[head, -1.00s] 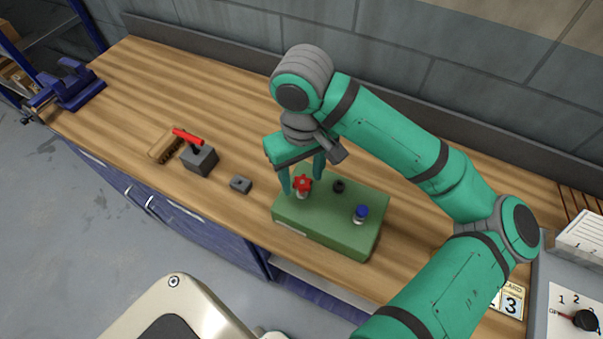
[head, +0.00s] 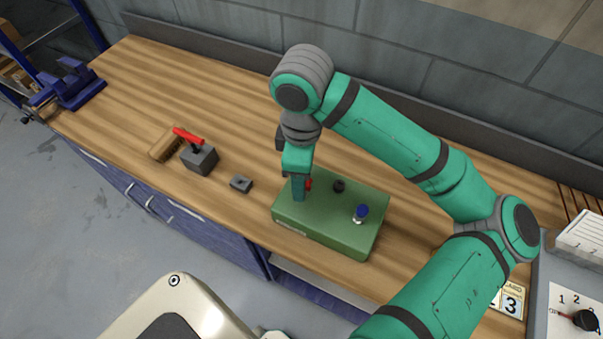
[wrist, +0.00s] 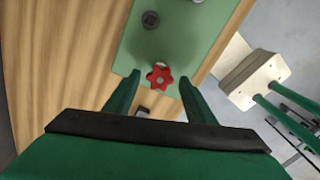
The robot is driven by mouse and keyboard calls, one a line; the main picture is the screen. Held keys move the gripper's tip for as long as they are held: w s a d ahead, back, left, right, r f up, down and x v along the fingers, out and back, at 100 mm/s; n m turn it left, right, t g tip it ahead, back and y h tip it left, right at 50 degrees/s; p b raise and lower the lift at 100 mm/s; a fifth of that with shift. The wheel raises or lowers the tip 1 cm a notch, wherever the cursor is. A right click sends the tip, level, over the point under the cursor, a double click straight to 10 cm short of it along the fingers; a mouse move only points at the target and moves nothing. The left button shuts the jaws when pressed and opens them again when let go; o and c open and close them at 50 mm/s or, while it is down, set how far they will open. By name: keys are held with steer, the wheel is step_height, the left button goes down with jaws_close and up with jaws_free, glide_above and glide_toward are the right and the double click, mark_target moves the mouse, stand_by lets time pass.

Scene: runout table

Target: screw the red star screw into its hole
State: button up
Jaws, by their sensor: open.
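The red star screw (wrist: 160,78) stands in the green block (head: 325,228), near its left end. In the head view only a sliver of its red head (head: 309,184) shows beside a finger. My gripper (head: 301,190) points down over the screw. In the wrist view my gripper (wrist: 158,78) is open, with one finger on each side of the red head and gaps on both sides. The screw's shaft and how deep it sits are hidden. A black knob (head: 339,186) and a blue-topped screw (head: 361,213) also stand on the block.
A small grey block (head: 241,184) lies left of the green block. Beyond it are a dark box with a red lever (head: 201,160) and a wooden piece (head: 165,145). A blue vise (head: 72,85) is at the far left. The back of the wooden table (head: 210,75) is clear.

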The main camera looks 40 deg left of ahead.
steer(key=n, duration=0.8)
steer(key=shift+w+n, duration=0.1)
steer(key=shift+n, duration=1.6)
steer(key=shift+c, duration=0.3)
steer(key=c, duration=1.1)
steer(key=m, duration=0.4)
steer(key=shift+w, duration=0.1)
steer(key=shift+a+m, duration=0.15)
steer(key=shift+m, duration=0.15)
